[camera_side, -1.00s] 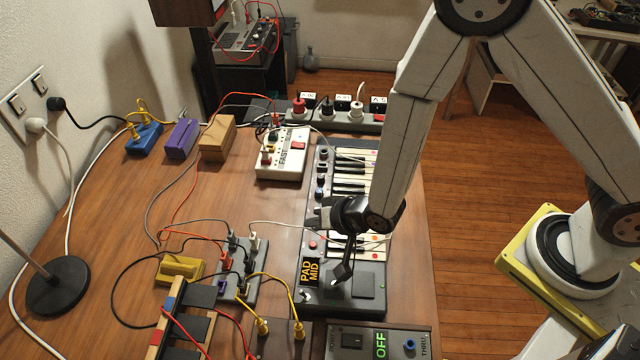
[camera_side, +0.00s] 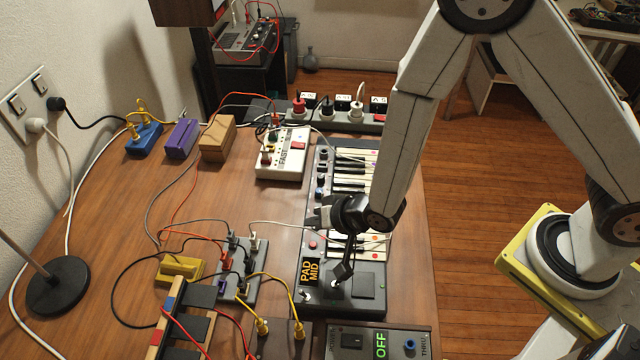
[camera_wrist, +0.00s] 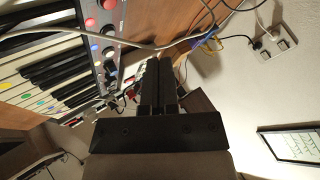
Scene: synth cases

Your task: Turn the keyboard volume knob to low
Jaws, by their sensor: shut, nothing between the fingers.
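The keyboard (camera_side: 371,282) lies along the right part of the desk, with white and black keys and dark knobs (camera_side: 320,181) on its left strip. Its small display (camera_side: 310,272) reads PAD MID in orange. I cannot tell which knob is the volume knob. My gripper (camera_side: 337,283) is shut and empty, pointing down over the keyboard's near end beside the display. Whether its tips touch the panel is unclear.
A box with a green OFF display (camera_side: 381,345) stands at the near edge. A grey plug strip (camera_side: 243,287) with cables lies left of the keyboard. A white device (camera_side: 284,165) and a power strip (camera_side: 375,125) stand behind. Bare desk lies at the middle left.

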